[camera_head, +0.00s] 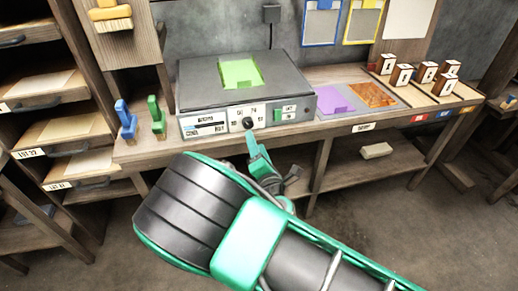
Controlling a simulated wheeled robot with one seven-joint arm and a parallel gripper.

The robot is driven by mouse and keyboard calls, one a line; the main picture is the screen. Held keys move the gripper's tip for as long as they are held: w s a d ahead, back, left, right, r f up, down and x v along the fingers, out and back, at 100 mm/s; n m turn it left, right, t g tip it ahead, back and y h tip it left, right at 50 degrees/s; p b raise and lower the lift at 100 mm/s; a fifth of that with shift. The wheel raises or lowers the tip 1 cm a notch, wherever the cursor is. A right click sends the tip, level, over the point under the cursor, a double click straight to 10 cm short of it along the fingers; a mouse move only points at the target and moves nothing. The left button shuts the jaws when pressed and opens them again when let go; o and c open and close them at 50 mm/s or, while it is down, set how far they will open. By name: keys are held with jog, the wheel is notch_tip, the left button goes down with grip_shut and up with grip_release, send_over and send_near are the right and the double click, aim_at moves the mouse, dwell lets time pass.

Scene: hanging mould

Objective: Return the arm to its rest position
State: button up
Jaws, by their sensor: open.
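My arm reaches up from the lower right of the head view, green and dark grey, with its thick forearm in the foreground. My gripper (260,158) is at the front edge of the workbench, just below the front panel of the grey machine (228,91). It is open, and I see nothing held in it. Part of the gripper and wrist is hidden behind my forearm. I cannot tell whether a fingertip touches the black knob (249,123) on the panel.
A green square (240,73) lies on the machine. Blue (126,120) and green (156,117) upright pieces stand left of it. Several wooden blocks (401,75) and a purple sheet (335,98) are on the right. Shelving (45,90) stands left. Open floor (400,220) lies in front.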

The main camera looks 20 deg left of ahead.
jog(key=shift+v, duration=0.9)
